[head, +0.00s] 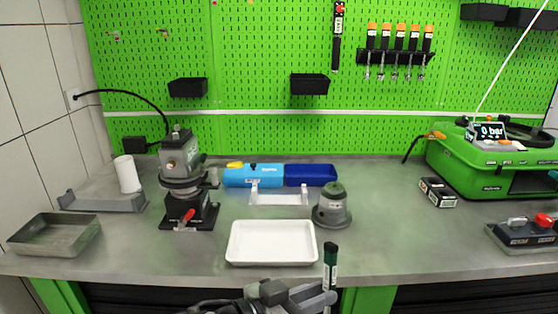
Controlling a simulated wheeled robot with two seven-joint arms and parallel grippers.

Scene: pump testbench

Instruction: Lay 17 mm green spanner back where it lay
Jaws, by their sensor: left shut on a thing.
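My left gripper (325,293) is at the bottom centre of the head view, in front of the bench's front edge. It is shut on the green spanner (331,262), which stands about upright. The spanner's handle is dark with a green end and a small pale marking too small to read. The spanner's lower end is mostly hidden by the gripper or cut off by the picture edge. My right gripper is not in view.
A white tray (232,258) lies just behind my gripper. A grey pump unit (182,170), a round grey part (333,208) and a blue bin (310,176) stand on the bench. A green case (475,172) is at right.

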